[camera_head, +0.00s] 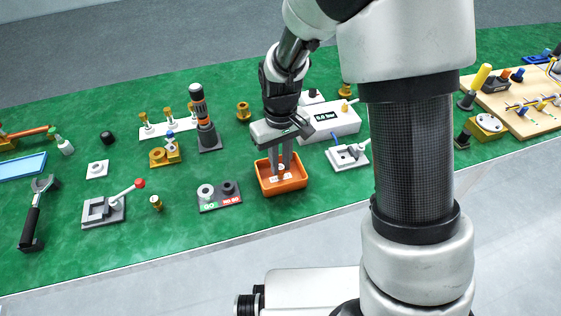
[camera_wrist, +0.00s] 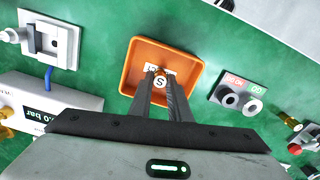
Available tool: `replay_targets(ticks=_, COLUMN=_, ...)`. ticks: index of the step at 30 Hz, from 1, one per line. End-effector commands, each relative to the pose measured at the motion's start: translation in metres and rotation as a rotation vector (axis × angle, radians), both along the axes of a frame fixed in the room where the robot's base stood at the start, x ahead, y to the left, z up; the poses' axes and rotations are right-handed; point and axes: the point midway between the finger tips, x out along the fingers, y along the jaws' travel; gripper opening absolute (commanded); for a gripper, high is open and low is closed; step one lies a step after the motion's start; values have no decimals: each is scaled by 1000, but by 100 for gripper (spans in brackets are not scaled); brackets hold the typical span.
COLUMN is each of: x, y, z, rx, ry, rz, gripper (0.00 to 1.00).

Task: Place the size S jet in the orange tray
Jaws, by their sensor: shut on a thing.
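The orange tray (camera_head: 297,184) sits on the green table, and it also shows in the wrist view (camera_wrist: 190,62). My gripper (camera_head: 280,172) points down into the tray. In the wrist view its fingertips (camera_wrist: 157,74) are close together over the tray. A small white round piece marked "S", the size S jet (camera_wrist: 160,82), shows at the fingertips, and the gripper is shut on it. A white label lies on the tray floor behind it. I cannot tell whether the jet touches the tray floor.
A grey holder with green and red labels (camera_head: 221,205) stands just left of the tray. A white pressure gauge box (camera_head: 333,120) is behind it, and a white fixture (camera_head: 348,155) is to its right. The table's front edge runs close below.

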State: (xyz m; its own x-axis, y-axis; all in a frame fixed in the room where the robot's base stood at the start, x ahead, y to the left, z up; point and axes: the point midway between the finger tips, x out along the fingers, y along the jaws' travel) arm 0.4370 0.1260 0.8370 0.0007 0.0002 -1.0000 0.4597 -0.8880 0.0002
Motion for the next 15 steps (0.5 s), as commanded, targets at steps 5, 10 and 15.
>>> replay_targets(ticks=5, x=0, y=0, z=-2, rx=0, ry=1, rz=0, gripper=35)
replay_targets(ticks=10, x=0, y=0, z=-2, rx=0, ry=1, rz=0, gripper=36)
replay_targets(ticks=15, x=0, y=0, z=2, rx=0, ry=0, rz=0, gripper=36)
